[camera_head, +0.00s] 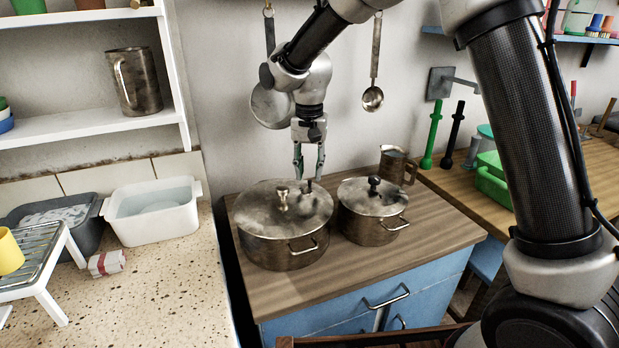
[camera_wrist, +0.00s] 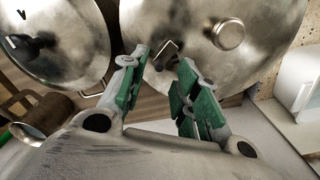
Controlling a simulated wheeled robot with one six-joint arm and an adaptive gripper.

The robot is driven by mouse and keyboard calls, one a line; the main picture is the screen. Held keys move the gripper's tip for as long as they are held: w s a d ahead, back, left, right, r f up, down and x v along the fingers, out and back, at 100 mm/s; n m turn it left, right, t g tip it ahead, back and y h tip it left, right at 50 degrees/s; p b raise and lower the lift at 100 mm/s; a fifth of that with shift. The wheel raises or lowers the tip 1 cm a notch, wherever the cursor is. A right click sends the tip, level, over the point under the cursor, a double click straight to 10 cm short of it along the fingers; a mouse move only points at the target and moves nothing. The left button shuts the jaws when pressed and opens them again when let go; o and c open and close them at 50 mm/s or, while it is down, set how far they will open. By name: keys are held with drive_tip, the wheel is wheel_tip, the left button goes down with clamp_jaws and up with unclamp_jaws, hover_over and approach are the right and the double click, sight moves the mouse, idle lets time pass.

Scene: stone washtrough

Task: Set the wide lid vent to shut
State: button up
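The wide pot's metal lid (camera_head: 262,207) has a round metal knob (camera_head: 282,198) and is on the left pot on the wooden counter. It also shows in the wrist view (camera_wrist: 205,70), with its knob at upper right. A small dark vent piece (camera_wrist: 168,52) with a pale square-edged part sits near the lid's edge. My gripper (camera_head: 309,178) points down over the back right of this lid. In the wrist view its green-padded fingers (camera_wrist: 162,60) are apart, with the vent piece between or just beyond their tips. I cannot tell whether they touch it. The vent's setting is unclear.
A smaller pot (camera_head: 370,222) with a black-knobbed lid stands close to the right of the wide pot. A metal jug (camera_head: 397,166) stands behind it. A ladle (camera_head: 373,98) hangs on the wall. The counter's front (camera_head: 400,258) is clear. A white basin (camera_head: 152,210) is at left.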

sight(309, 181)
drive_tip(key=shift+f, duration=1.5)
clamp_jaws()
drive_tip(key=n, duration=0.3)
drive_tip(key=a+n, duration=0.1)
drive_tip(key=n, duration=0.1)
drive_tip(key=shift+w+n, duration=0.25)
drive_tip(key=shift+n, duration=0.05)
drive_tip(key=n, duration=0.3)
drive_tip(key=a+n, duration=0.1)
drive_tip(key=n, duration=0.2)
drive_tip(key=shift+s+a, duration=0.1)
drive_tip(key=shift+a, duration=0.05)
drive_tip(key=shift+n, duration=0.3)
